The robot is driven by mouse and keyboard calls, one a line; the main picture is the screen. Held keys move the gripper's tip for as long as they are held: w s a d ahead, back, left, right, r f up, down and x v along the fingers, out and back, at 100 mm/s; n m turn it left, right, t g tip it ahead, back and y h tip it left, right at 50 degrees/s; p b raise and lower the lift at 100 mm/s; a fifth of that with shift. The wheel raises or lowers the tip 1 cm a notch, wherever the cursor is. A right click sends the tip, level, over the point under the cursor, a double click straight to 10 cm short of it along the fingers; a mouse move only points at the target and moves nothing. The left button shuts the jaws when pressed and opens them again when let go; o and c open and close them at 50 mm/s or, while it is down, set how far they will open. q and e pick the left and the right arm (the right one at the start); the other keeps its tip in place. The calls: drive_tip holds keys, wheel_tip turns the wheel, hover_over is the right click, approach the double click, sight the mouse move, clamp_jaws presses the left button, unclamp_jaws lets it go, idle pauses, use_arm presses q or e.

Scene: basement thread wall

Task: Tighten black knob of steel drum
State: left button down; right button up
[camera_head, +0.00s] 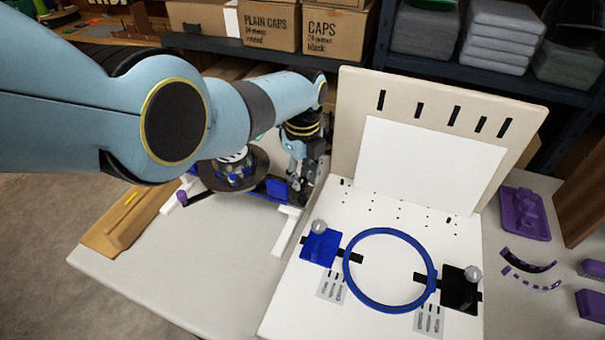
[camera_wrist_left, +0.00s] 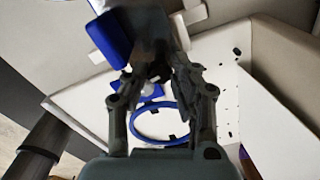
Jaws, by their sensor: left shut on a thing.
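My left gripper (camera_head: 302,186) reaches down beyond the left side of the white board, beside a blue block (camera_head: 277,189). In the left wrist view its fingers (camera_wrist_left: 157,76) are closed on a dark thing, which seems to be the black knob (camera_wrist_left: 152,46); its outline blends with the fingers. A round dark metal piece (camera_head: 255,177), probably the steel drum, sits on a stand with white feet, left of the gripper. My arm hides part of it. The blue block also shows in the left wrist view (camera_wrist_left: 108,40). My right gripper is not in view.
A white board with an upright back panel (camera_head: 430,160) stands right of the gripper. It carries a blue ring (camera_head: 376,304), a blue plate (camera_head: 319,248) and a black plate (camera_head: 459,291). The front left tabletop (camera_head: 190,270) is clear.

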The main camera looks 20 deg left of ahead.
use_arm(q)
drive_tip(key=shift+w, duration=0.1)
idle(0.3)
drive_tip(key=c, duration=1.1)
unclamp_jaws()
